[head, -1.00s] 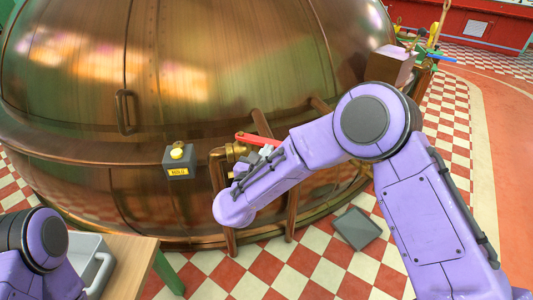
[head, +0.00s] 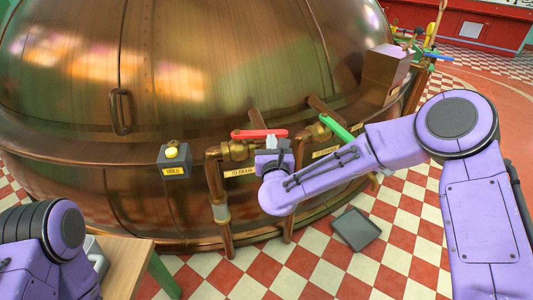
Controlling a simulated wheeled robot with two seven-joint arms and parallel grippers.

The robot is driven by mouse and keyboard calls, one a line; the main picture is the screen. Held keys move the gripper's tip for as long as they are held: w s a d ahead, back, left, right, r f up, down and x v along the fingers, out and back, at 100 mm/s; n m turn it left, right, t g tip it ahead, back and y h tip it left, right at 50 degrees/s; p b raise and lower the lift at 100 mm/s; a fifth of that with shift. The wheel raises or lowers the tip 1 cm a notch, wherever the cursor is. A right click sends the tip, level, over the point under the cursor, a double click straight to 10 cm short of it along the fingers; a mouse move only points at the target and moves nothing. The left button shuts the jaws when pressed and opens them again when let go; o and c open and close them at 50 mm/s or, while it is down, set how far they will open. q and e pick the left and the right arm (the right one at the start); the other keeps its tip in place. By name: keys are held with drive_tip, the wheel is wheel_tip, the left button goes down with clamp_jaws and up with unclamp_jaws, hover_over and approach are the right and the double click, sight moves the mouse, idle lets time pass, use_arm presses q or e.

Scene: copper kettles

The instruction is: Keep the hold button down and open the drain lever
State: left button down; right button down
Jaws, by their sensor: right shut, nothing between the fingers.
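The yellow hold button (head: 171,153) sits on a small dark grey box labelled HOLD on the copper kettle's side. No gripper is on it. The red lever (head: 258,133) lies about level on a brass valve, above the label TO DRAIN (head: 239,172). My right gripper (head: 270,140) is shut and empty, just below the red lever's right half. I cannot tell whether it touches the lever. My left gripper is out of view; only part of my left arm shows at lower left.
A green lever (head: 336,126) sits on a neighbouring valve to the right. Copper pipes (head: 217,200) run down from the valves. A grey tray (head: 356,229) lies on the checkered floor. A wooden table (head: 128,265) stands at lower left.

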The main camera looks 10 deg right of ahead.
drive_tip(key=shift+w+d+n+y+b, duration=0.2)
drive_tip(key=shift+w+d+n+y, duration=0.1)
drive_tip(key=shift+w+y, duration=0.15)
drive_tip(key=shift+w+d+n+y+b, duration=0.25)
drive_tip(key=shift+w+y, duration=0.1)
drive_tip(key=shift+w, duration=0.2)
drive_tip(key=shift+d+r, duration=0.1)
drive_tip(key=shift+r, duration=0.05)
